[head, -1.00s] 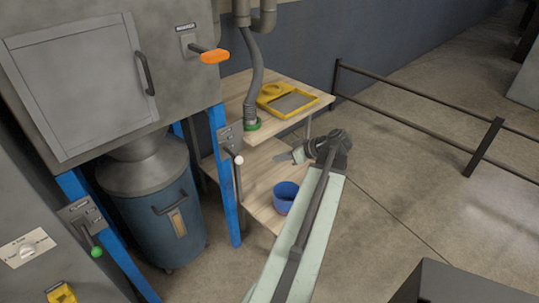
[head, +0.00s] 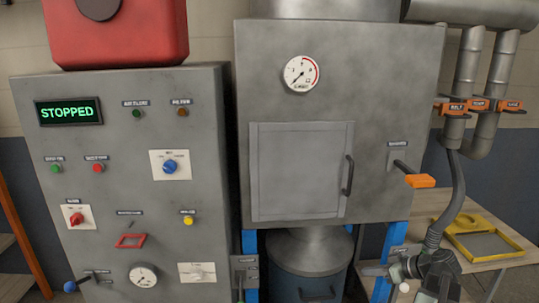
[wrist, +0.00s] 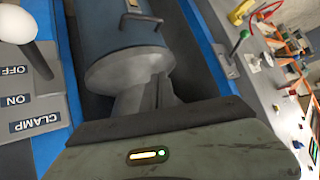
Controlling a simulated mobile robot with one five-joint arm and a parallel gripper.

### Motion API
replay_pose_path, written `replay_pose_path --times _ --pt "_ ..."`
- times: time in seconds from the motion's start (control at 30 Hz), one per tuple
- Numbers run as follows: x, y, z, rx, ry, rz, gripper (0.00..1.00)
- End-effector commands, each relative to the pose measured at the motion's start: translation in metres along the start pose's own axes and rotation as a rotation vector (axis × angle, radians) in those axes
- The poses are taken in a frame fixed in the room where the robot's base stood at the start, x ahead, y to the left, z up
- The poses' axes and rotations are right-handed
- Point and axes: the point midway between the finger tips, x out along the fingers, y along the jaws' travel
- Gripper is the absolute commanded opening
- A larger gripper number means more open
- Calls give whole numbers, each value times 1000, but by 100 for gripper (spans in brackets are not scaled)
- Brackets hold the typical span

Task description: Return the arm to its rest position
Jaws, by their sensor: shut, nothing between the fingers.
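My gripper (head: 374,271) shows at the lower right of the head view, in front of the blue frame leg and beside the clamp lever's white knob (head: 405,287). Its dark wrist and part of my arm run off the bottom edge. In the wrist view my gripper (wrist: 158,93) has its grey fingers together and empty, pointing toward the blue drum (wrist: 120,38) with a grey cone lid. The clamp plate (wrist: 35,100), marked ON and OFF, is at the left of that view, apart from the fingers.
The control cabinet (head: 130,230) reads STOPPED. A grey collector housing (head: 375,80) stands on blue legs, with an orange-handled lever (head: 420,180) jutting out. A flexible hose (head: 455,195) hangs beside a wooden bench (head: 415,212) holding a yellow framed tray (head: 465,225).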

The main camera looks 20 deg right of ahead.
Motion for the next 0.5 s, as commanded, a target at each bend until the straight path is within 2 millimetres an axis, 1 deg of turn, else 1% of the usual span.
replay_pose_path --times 0.03,0.07,0.1,0.17,0.2,0.27,0.3,0.33,0.37,0.4,0.47,0.5 --pt "28 -29 -28 -50 -30 -60 0" --pt "46 -46 -39 -80 -51 -93 0" --pt "68 -69 -53 -117 -81 -135 0" --pt "100 -108 -71 -163 -133 -196 0" --pt "120 -135 -81 -191 -172 -234 0" --pt "146 -176 -92 -225 -234 -285 0" --pt "162 -204 -98 -245 -280 -313 0" --pt "172 -225 -101 -258 -316 -331 0" --pt "182 -245 -103 -269 -352 -346 0" --pt "192 -271 -104 -282 -400 -361 0" --pt "205 -306 -104 -295 -471 -370 0" --pt "211 -327 -103 -300 -516 -371 0"
